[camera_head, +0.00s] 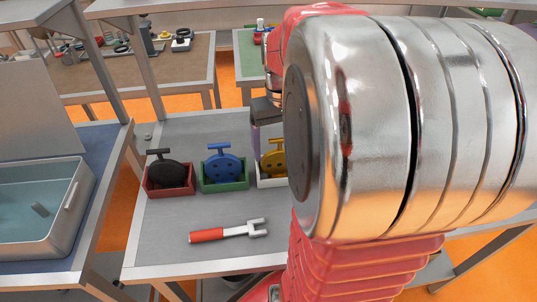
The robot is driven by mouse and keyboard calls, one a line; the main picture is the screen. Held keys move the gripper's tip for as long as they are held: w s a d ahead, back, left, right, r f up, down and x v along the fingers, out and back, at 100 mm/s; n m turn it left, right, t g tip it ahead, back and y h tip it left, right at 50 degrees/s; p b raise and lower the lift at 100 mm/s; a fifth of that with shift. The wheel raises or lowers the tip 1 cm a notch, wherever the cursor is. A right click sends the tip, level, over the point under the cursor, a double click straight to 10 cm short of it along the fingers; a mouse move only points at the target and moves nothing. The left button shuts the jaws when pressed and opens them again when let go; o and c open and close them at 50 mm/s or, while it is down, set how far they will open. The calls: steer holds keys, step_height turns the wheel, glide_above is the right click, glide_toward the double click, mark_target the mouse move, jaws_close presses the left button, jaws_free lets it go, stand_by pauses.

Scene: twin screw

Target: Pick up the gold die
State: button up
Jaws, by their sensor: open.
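The gold die (274,160) is a yellow disc with a handle, standing in a small white bin (268,182) on the grey table. Its right side is hidden by my large silver and red arm. My gripper (266,122) is just above and beside the gold die, partly hidden behind my arm. It is open; I see a dark block and a purple-grey piece, but the far finger is hidden. Whether it touches the die cannot be told.
A blue die (222,166) in a green bin (224,185) and a black die (166,171) in a red bin (170,189) stand to the left. A red-handled wrench (228,231) lies in front. A basin of bluish liquid (66,225) is at far left.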

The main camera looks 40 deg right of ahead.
steer(key=shift+c, duration=0.3)
steer(key=c, duration=1.7)
steer(key=shift+c, duration=0.2)
steer(key=shift+r, duration=0.3)
jaws_close()
step_height(320, 180, up, 10)
steer(key=shift+f, duration=0.25)
